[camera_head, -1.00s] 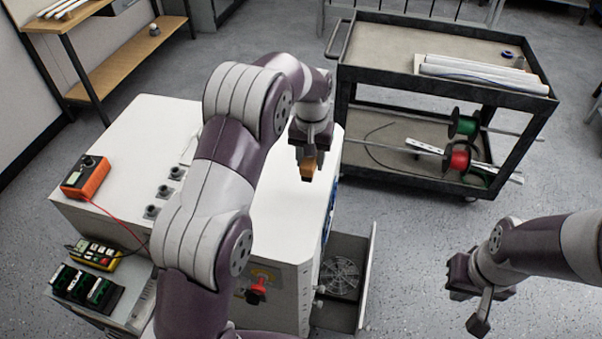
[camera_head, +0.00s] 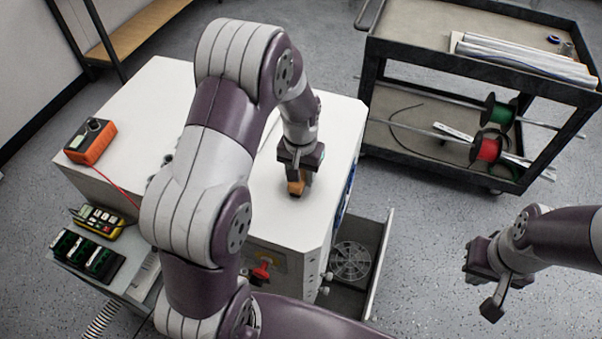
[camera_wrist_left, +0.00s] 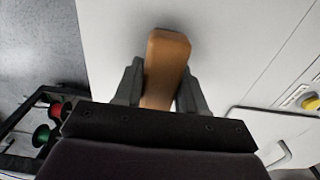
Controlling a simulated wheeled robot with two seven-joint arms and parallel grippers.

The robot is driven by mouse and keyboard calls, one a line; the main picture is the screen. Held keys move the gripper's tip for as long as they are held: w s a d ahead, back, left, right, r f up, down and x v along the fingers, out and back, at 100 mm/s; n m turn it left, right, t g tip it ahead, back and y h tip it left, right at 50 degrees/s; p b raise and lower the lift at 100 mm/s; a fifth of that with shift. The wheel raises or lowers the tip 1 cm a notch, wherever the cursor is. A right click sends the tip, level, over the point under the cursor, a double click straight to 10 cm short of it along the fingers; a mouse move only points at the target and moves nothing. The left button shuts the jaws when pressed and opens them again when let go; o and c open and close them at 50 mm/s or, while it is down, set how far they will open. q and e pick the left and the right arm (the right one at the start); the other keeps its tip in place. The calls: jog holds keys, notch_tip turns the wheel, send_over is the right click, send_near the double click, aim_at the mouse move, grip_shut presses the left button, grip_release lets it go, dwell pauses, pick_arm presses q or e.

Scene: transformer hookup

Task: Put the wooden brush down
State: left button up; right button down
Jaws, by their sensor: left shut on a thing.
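The wooden brush (camera_head: 297,187) shows as a brown wooden block below my left gripper (camera_head: 297,176) in the head view. In the left wrist view the brush (camera_wrist_left: 166,62) stands between the two dark fingers of my left gripper (camera_wrist_left: 160,85), which is shut on it. The brush is over the white top of the transformer cabinet (camera_head: 262,205); whether it touches the surface I cannot tell. Its bristles are hidden. My right gripper (camera_head: 480,285) is away from the cabinet, above the floor at the right, with nothing visible in it; its fingers look spread.
An orange meter (camera_head: 90,142) lies on the cabinet's left side, with a yellow meter (camera_head: 98,220) and green-black modules (camera_head: 88,256) on a lower ledge. A dark cart (camera_head: 420,45) with pipes and spools stands back right.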

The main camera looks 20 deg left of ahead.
pick_arm(q)
jog(key=shift+w+f, duration=0.15)
jog(key=shift+f, duration=0.2)
jog(key=o, duration=1)
notch_tip(320, 180, up, 12)
jog(key=shift+f, duration=0.2)
jog(key=shift+m+t, duration=0.4)
jog(key=shift+t, duration=0.3)
jog(key=s+d+f, duration=0.1)
jog(key=s, duration=0.3)
jog(key=s+f, duration=0.1)
jog(key=s, duration=0.4)
jog(key=s+d, duration=0.1)
jog(key=s, duration=0.3)
jog(key=shift+s+d+f, duration=0.3)
jog(key=shift+f, duration=0.1)
jog(key=shift+r+p, duration=0.4)
jog(key=shift+r, duration=0.1)
